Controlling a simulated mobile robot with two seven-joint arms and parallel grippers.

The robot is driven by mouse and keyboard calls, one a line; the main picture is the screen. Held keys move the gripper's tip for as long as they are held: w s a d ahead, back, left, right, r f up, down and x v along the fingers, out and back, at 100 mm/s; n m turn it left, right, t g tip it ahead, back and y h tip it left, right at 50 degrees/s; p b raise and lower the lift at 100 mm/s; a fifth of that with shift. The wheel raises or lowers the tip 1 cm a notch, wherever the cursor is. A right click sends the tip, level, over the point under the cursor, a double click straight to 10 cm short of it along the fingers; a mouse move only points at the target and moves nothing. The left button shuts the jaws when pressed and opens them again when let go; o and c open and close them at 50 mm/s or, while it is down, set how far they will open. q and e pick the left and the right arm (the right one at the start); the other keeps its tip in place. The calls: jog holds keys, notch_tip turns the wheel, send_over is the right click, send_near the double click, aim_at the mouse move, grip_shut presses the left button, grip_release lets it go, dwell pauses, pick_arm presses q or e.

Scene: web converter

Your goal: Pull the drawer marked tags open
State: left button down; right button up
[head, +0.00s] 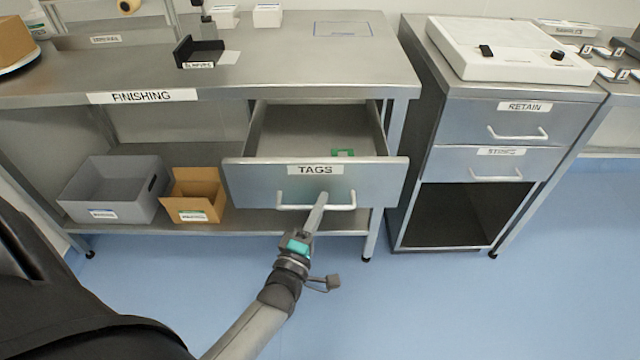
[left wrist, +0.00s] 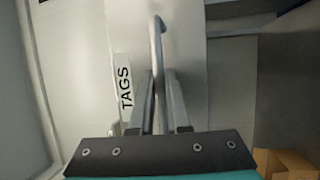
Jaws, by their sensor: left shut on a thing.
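The drawer marked TAGS (head: 250,185) is pulled out from under the FINISHING bench, with its inside showing. A small green item (head: 343,153) lies in it near the front. My left gripper (head: 320,200) is shut on the drawer's white bar handle (head: 290,207). In the left wrist view, the two fingers of the left gripper (left wrist: 160,100) stand on either side of the handle (left wrist: 156,45), beside the TAGS label (left wrist: 125,88). My right gripper is not in view.
A grey bin (head: 115,190) and an open cardboard box (head: 195,193) stand on the lower shelf left of the drawer. A cabinet with RETAIN (head: 515,120) and another drawer (head: 490,163) stands to the right, both shut. Blue floor (head: 430,300) in front is clear.

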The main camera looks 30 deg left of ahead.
pick_arm(q)
jog(key=shift+s+d+p, duration=0.25)
jog(key=shift+s+d, duration=0.2)
jog(key=shift+s, duration=0.3)
jog(key=shift+s+d+p, duration=0.25)
jog(key=shift+s+d, duration=0.2)
jog(key=shift+s, duration=0.25)
jog(key=shift+s+d+p, duration=0.25)
jog(key=shift+s+d, duration=0.2)
jog(key=shift+s, duration=0.3)
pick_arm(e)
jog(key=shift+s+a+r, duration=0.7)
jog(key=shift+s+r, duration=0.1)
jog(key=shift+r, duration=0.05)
pick_arm(q)
jog(key=c, duration=0.9)
grip_release()
jog(key=v, duration=1.5)
jog(key=shift+s+a+p, duration=0.1)
jog(key=shift+s+p, duration=0.05)
jog(key=shift+p, duration=0.15)
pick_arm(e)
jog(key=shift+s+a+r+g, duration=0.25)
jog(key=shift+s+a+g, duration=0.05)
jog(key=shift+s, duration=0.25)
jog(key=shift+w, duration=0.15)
